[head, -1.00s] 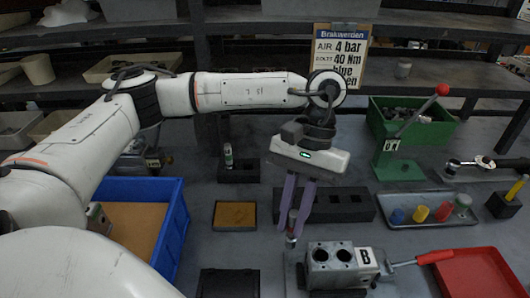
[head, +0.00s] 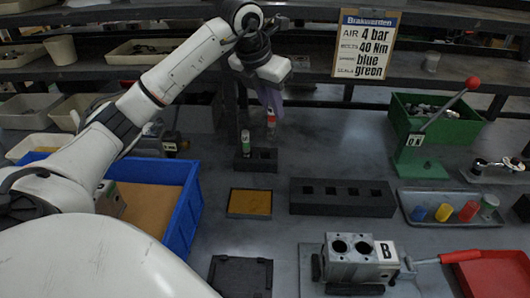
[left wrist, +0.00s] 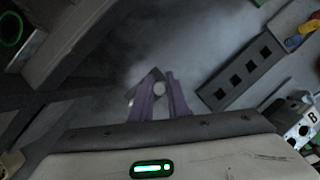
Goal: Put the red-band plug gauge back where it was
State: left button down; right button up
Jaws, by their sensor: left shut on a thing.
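The red-band plug gauge (head: 271,119) hangs upright from my left gripper (head: 271,106), which is shut on it. Its round end (left wrist: 160,88) shows between the purple fingers (left wrist: 161,98) in the left wrist view. In the head view it appears just above the small black two-hole holder (head: 242,164); its exact height over the holder I cannot tell. The green-band plug gauge (head: 245,144) stands upright in the left hole of that holder. The right hole looks empty. My right gripper is not in view.
A long black block with several square holes (head: 341,208) lies to the right of the holder. A shallow orange-lined tray (head: 249,215) lies in front. A blue bin (head: 187,212) is at left, valve block B (head: 352,271) front right. A green lever press (head: 420,170) stands right.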

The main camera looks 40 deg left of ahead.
pick_arm(q)
jog(key=f+n, duration=0.1)
jog(key=f, duration=0.2)
jog(key=a+f, duration=0.1)
jog(key=f, duration=0.2)
jog(key=a+f+n+y, duration=0.1)
jog(key=f, duration=0.2)
jog(key=shift+a+f+n, duration=0.25)
jog(key=shift+n, duration=0.05)
jog(key=shift+b, duration=0.3)
jog(key=c, duration=2.1)
grip_release()
jog(key=shift+f, duration=0.15)
jog(key=shift+o, duration=0.6)
